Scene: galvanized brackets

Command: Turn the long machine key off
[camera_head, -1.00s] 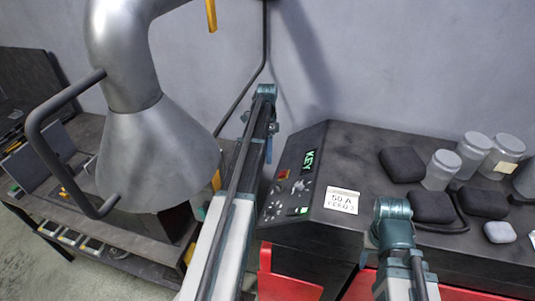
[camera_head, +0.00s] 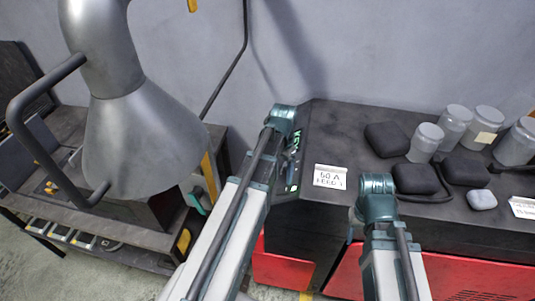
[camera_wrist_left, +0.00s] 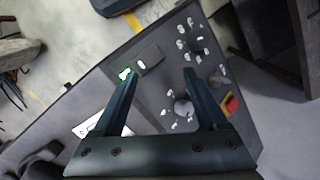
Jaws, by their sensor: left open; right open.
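The machine's sloped control panel (camera_wrist_left: 160,85) fills the middle of the left wrist view, with small dials, pale markings, a lit green switch and a red button (camera_wrist_left: 231,104). A round grey knob (camera_wrist_left: 184,107) lies between the fingers; I cannot tell which control is the long key. My left gripper (camera_wrist_left: 161,72) is open and empty over the panel, its fingers apart. In the head view my left arm hides most of the panel; part of the green KEY display (camera_head: 296,141) shows. My right gripper (camera_head: 358,222) hangs at the machine's front; its fingertips are hidden.
The machine's dark top (camera_head: 345,130) holds a 50 A sign (camera_head: 330,177), black pouches (camera_head: 387,139), several grey jars (camera_head: 425,142) and a small light block (camera_head: 481,199). A large metal hood (camera_head: 140,145) with a black handle stands left, above a workbench (camera_head: 130,232).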

